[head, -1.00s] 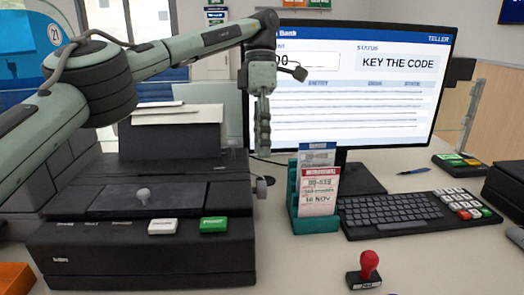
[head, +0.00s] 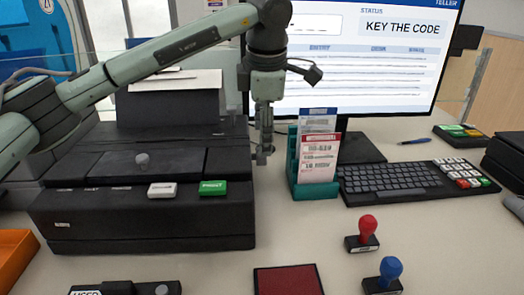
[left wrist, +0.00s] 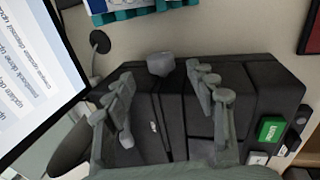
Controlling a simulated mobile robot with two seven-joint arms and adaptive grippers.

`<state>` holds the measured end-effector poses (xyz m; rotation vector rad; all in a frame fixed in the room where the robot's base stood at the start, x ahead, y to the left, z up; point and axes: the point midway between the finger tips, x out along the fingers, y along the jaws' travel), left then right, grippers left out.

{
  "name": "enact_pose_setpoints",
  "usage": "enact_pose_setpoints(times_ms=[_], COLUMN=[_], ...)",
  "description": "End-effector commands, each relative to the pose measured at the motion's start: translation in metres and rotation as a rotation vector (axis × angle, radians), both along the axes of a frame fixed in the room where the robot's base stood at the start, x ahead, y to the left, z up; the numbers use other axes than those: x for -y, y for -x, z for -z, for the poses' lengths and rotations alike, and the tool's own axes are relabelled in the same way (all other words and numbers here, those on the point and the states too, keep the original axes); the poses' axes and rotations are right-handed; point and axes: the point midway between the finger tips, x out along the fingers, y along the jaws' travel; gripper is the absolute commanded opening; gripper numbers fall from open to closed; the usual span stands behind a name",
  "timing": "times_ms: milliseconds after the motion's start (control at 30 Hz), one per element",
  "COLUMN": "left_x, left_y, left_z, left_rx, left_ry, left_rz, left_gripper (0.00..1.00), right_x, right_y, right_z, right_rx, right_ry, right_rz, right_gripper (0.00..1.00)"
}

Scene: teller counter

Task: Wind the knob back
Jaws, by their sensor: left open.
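The grey knob (left wrist: 160,64) sits on the side of the black printer (head: 150,230), the side nearest the monitor. In the head view my left gripper (head: 264,155) points down beside that side and covers the knob's place. In the left wrist view my left gripper (left wrist: 161,78) is open, with one finger on each side of the knob. The knob lies between the fingertips or just beyond them; I cannot tell whether they touch it. My right gripper is not in view.
A teal holder with slips (head: 315,188) stands just right of the gripper. The monitor (head: 375,75) reads "KEY THE CODE", with a keyboard (head: 410,181) before it. A red stamp (head: 363,232), blue stamp (head: 385,272) and red pad (head: 288,280) lie in front.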

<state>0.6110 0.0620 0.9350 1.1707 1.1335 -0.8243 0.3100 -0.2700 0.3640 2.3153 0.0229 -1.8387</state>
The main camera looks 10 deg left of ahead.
Motion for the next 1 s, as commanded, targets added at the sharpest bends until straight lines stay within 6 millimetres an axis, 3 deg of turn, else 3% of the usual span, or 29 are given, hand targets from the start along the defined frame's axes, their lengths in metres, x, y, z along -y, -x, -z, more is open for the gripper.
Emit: enact_pose_setpoints(times_ms=[300,700,1000], left_x=[-0.003,-0.004,-0.004], left_y=[-0.012,-0.014,-0.014], left_z=[0.046,0.056,0.055], left_rx=[-0.005,-0.004,-0.004], left_ry=[-0.002,-0.002,-0.002], left_rz=[0.001,0.002,0.002], left_gripper=[0.56,0.56,0.19], right_x=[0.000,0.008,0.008], right_y=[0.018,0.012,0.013], right_z=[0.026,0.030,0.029], right_rx=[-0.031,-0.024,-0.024], right_ry=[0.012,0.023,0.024], right_rz=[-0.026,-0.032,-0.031], right_gripper=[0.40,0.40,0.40])
